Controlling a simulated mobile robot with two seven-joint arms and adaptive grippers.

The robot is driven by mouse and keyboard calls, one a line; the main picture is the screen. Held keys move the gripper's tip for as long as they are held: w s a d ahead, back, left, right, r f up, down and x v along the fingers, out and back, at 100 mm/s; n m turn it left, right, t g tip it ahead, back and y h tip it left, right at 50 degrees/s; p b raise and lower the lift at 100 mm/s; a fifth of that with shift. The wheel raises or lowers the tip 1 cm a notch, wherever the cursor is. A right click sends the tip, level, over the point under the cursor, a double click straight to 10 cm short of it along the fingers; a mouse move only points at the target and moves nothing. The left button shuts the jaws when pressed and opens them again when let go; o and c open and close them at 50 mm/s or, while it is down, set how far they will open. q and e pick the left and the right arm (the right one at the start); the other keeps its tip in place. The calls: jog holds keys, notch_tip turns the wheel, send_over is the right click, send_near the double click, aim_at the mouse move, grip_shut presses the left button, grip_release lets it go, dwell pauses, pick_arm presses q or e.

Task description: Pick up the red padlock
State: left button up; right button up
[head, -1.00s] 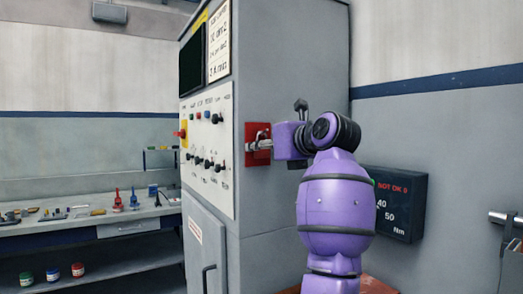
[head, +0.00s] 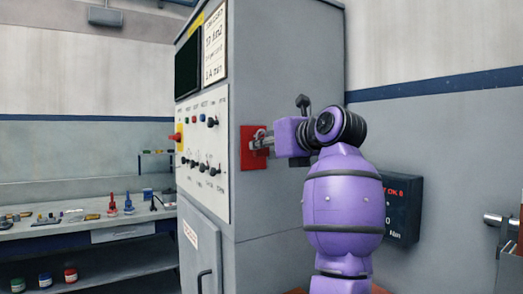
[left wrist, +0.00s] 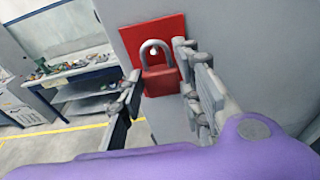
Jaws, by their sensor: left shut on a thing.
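The red padlock (left wrist: 160,80) has a grey shackle and shows in the left wrist view in front of a red square plate (left wrist: 141,30). The plate is on the side of a grey cabinet and also shows in the head view (head: 247,160). My left gripper (left wrist: 160,88) has one finger on each side of the padlock body and is shut on it. In the head view my left gripper (head: 262,141) is at the plate, and its fingers hide most of the padlock. I cannot tell whether the padlock touches the plate. My right gripper is not in view.
The grey cabinet (head: 280,95) carries a knob panel (head: 203,165) on its left face. A workbench (head: 80,229) with small tools stands at the left. A dark display box (head: 402,215) is on the wall behind my arm.

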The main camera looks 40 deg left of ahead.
pick_arm(q)
jog(key=f+b+v, duration=0.1)
jog(key=f+v, duration=0.1)
jog(key=v, duration=1.3)
jog(key=shift+s+d+b, duration=0.3)
jog(key=shift+d, duration=0.25)
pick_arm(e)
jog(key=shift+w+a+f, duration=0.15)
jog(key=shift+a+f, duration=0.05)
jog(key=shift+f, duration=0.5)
pick_arm(q)
jog(key=shift+f, duration=0.15)
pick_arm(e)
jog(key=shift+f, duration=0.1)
pick_arm(q)
jog(key=shift+s+d+f, duration=0.15)
jog(key=shift+d+f, duration=0.05)
jog(key=shift+d, duration=0.15)
jog(key=shift+d, duration=0.2)
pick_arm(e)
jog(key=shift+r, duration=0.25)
